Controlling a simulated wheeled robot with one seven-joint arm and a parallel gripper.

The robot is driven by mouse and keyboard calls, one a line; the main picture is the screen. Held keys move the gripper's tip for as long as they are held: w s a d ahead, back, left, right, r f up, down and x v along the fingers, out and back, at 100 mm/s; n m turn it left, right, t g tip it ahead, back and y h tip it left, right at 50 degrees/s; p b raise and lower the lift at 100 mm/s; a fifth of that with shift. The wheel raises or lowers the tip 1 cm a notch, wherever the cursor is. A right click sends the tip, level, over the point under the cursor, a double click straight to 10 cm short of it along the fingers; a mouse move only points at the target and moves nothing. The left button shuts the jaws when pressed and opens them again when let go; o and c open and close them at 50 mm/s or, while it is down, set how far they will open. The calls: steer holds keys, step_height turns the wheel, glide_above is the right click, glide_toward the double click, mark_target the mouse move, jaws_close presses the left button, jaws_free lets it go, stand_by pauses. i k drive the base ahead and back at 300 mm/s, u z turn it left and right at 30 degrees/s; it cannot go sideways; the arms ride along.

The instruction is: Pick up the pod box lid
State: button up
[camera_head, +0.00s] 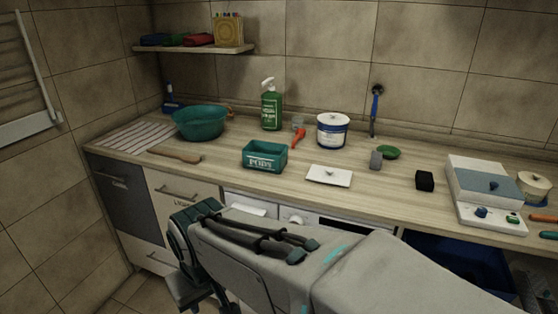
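The pod box (265,157) is a teal open box with white lettering, standing on the wooden counter near its front edge. A flat white lid (329,176) with a small dark knob lies on the counter just right of the box, apart from it.
Behind the lid stand a white and blue tub (332,131) and a red-handled tool (298,138). A grey block (376,160) and a black block (424,181) sit to its right. A green pump bottle (271,105) and teal basin (201,122) are farther left. The counter around the lid is clear.

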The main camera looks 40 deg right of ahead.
mark_target(319, 173)
steer(key=z, duration=0.6)
steer(key=i, duration=0.75)
steer(key=z, duration=1.25)
steer(key=i, duration=0.3)
steer(key=z, duration=0.2)
